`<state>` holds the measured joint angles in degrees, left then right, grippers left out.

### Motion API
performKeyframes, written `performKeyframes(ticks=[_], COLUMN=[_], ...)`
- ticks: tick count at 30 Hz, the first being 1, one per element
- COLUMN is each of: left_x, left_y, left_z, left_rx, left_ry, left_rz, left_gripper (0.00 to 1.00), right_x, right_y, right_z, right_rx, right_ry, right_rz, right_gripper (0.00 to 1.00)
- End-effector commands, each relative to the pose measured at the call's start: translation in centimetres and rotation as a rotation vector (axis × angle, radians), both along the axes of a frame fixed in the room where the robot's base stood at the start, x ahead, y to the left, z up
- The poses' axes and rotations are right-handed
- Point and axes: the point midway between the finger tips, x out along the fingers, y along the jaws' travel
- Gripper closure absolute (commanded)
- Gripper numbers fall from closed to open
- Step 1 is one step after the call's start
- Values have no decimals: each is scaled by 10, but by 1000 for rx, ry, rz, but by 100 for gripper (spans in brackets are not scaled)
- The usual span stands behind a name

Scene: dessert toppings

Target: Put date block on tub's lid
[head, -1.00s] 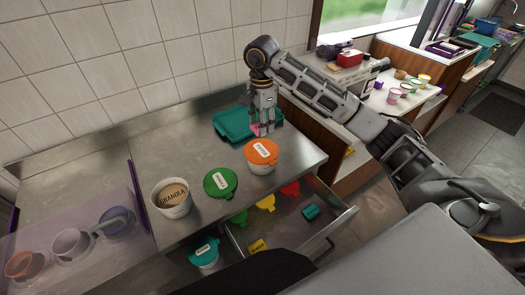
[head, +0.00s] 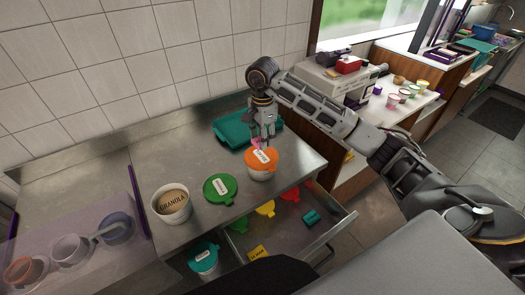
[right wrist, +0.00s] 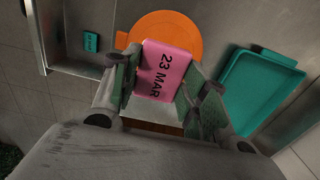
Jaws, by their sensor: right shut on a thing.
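My right gripper (head: 262,138) is shut on a pink date block (right wrist: 166,70) marked "23 MAR". In the head view only a bit of the pink block (head: 256,142) shows under the fingers, close above the back of the orange lid (head: 265,163) of a white tub. In the right wrist view the block is between the fingers (right wrist: 163,88) and covers part of the orange lid (right wrist: 158,22). I cannot tell whether the block touches the lid. My left gripper is not in view.
An open drawer (head: 290,240) below holds several coloured items and a teal block (head: 311,217). Bare counter lies toward the back left.

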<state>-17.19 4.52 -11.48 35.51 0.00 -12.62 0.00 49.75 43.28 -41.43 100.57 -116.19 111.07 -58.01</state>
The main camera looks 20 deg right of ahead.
Motion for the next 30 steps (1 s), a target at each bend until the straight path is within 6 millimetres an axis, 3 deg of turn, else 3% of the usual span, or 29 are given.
performKeyframes(ticks=[7, 23, 30], left_x=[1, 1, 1], left_y=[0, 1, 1], left_z=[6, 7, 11], left_rx=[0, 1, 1], left_ry=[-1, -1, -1], left_rz=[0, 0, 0], left_gripper=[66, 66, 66], right_x=[0, 0, -1], right_y=[0, 0, 0], right_z=[-25, -33, -53], right_rx=[0, 0, 1], right_ry=[1, 1, 3], right_rz=[-1, 0, -1], right_gripper=[78, 78, 78])
